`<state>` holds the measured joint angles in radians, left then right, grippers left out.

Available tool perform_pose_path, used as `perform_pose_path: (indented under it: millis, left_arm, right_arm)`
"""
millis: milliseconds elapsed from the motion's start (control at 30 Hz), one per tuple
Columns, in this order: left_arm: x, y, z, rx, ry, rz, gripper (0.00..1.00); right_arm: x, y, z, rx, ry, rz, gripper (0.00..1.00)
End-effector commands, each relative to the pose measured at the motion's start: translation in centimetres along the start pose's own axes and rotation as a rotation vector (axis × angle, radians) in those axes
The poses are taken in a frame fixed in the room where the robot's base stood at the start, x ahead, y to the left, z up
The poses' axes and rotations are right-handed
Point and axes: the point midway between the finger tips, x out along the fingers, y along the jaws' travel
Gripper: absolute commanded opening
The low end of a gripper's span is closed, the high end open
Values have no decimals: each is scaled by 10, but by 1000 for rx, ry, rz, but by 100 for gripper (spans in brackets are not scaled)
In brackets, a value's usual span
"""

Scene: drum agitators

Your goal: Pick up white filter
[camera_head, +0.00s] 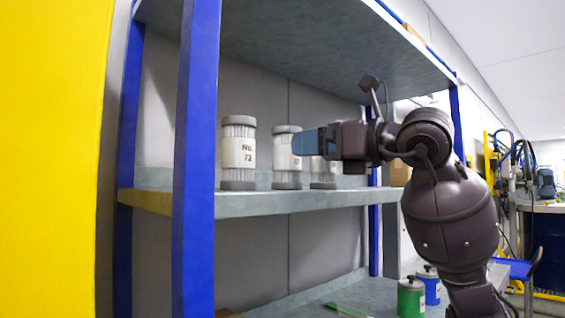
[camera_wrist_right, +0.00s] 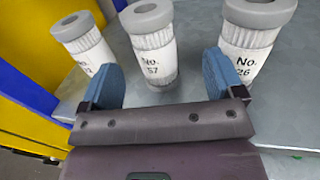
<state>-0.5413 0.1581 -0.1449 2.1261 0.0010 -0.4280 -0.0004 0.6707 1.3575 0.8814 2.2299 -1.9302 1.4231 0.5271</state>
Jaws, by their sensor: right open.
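Three white filters with grey end caps stand upright in a row on the middle shelf. The left one, No. 72 (camera_head: 238,153), is clear of my gripper; it also shows in the right wrist view (camera_wrist_right: 82,45). The middle filter (camera_head: 287,160) is partly covered by my blue fingers in the head view. The right filter (camera_head: 322,172) is mostly hidden there. My right gripper (camera_head: 303,142) is open and empty. In the right wrist view its fingers point toward the middle filter (camera_wrist_right: 153,50), one to each side; the right filter, No. 26 (camera_wrist_right: 246,50), stands beyond the right finger.
The shelf board (camera_head: 270,203) has a blue post (camera_head: 196,150) at its left front and another board above. Green (camera_head: 411,298) and blue (camera_head: 428,285) containers stand on the lower level. A yellow surface (camera_head: 50,150) fills the far left.

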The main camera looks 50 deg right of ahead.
Motion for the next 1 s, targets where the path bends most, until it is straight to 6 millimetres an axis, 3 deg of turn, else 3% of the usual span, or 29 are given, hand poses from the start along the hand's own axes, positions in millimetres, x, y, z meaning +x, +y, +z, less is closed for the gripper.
perform_pose_path:
  millis: [267,600,933,1000]
  left_arm:
    - [2,-1,1,5,0,0,82]
    - [10,1,1,1,4,4,82]
    - [9,1,1,-2,3,2,82]
    - [9,1,2,-2,2,1,82]
  right_arm:
    - [20,1,-2,0,2,0,87]
    - [62,8,-5,0,3,1,87]
    - [67,8,-3,0,0,1,87]
    - [67,8,-3,0,1,1,78]
